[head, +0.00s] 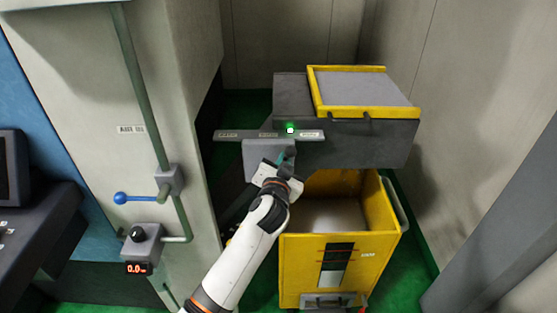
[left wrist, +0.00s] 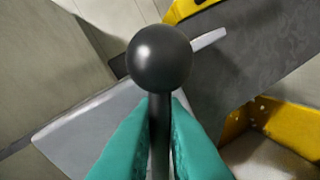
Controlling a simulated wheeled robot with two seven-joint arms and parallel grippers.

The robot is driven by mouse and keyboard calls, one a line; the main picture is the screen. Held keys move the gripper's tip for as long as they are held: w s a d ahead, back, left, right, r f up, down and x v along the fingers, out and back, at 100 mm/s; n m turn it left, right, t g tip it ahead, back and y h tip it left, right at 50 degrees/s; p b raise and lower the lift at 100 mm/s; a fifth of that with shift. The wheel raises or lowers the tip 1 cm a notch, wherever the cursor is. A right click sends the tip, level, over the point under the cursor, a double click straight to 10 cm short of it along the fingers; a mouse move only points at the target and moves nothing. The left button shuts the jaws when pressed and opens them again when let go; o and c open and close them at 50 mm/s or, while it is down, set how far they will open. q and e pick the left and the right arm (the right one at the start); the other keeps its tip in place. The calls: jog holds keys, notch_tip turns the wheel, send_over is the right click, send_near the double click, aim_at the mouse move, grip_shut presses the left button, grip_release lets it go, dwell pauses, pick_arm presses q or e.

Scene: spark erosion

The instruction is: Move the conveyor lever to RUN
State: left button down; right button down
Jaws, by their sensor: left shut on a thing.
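The conveyor lever shows in the left wrist view as a black ball knob (left wrist: 160,58) on a dark rod. My left gripper (left wrist: 160,105), with teal fingers, is shut on the rod just below the knob. In the head view my left gripper (head: 281,160) is at the grey lever box (head: 258,152), under a label bar (head: 245,135). The lever is hard to make out there, and the bar's labels are too small to read. A green lamp (head: 290,130) glows towards the right part of the bar. My right gripper is not in view.
A dark grey conveyor housing (head: 365,145) with a yellow-framed top stands behind. A yellow bin (head: 290,265) sits below it. At left, a pale machine cabinet (head: 90,75) carries a blue-knobbed valve handle (head: 120,198) and a dial box (head: 143,243) with a red display.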

pick_arm(q)
jog(key=shift+d+f+m, duration=0.3)
jog(key=shift+d+m, duration=0.2)
jog(key=shift+m, duration=0.2)
jog(key=c, duration=1.5)
grip_release()
jog(key=shift+d, duration=0.1)
jog(key=shift+c, duration=0.2)
jog(key=s+a+r+b, duration=0.1)
jog(key=s+a+b, duration=0.1)
jog(key=s, duration=0.9)
jog(key=shift+s+r, duration=0.15)
jog(key=shift+s, duration=0.25)
